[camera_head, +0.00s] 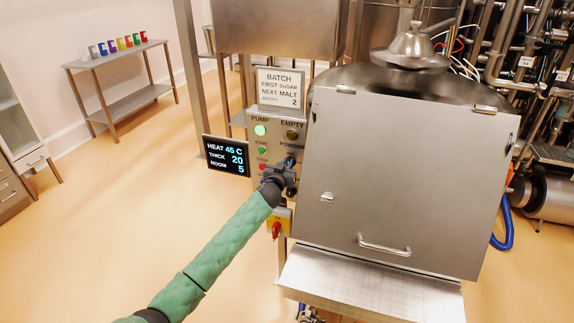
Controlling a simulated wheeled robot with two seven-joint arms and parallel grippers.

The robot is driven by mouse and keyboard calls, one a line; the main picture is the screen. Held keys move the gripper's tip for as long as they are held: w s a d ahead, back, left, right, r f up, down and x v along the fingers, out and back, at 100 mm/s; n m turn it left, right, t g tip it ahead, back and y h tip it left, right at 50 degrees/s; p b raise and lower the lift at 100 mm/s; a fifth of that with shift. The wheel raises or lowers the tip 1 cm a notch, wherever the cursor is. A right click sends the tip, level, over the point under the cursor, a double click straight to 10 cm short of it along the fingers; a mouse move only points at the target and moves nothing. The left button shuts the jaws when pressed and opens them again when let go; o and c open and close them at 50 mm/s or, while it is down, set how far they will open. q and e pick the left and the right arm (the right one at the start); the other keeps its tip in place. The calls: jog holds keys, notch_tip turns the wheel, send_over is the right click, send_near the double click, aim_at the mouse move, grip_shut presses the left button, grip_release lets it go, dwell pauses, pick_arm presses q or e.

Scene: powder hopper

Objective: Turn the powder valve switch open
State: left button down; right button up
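My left arm, in a green sleeve, comes up from the bottom left of the head view. Its dark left gripper (287,171) is at the lower right of the steel control panel (275,140), just under the POWDER label. A small dark part (289,159), which looks like the powder valve switch, shows at the gripper's tip. The gripper hides most of it, so its position cannot be read. I cannot tell whether the fingers touch it or are closed on it. My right gripper is not in view.
A lit green PUMP lamp (260,130), a dark EMPTY lamp (292,134), and green (262,150) and red (262,167) buttons are close by. A red-on-yellow switch (277,227) sits below. The steel hopper cabinet (400,180) stands right; a display (227,156) is left.

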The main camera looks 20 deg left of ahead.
pick_arm(q)
jog(key=shift+d+m, duration=0.1)
jog(key=shift+m, duration=0.3)
jog(key=m, duration=0.5)
jog(key=d+f+m+b, duration=0.1)
jog(key=m, duration=0.9)
jog(key=shift+d+f, duration=0.3)
jog(key=shift+f+m, duration=0.15)
jog(key=shift+m, duration=0.65)
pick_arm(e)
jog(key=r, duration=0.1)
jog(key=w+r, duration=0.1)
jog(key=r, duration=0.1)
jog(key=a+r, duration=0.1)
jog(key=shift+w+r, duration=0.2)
pick_arm(q)
jog(key=shift+m, duration=0.4)
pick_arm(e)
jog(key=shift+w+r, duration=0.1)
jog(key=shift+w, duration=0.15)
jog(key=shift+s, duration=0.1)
pick_arm(q)
jog(key=c, duration=1.4)
grip_release()
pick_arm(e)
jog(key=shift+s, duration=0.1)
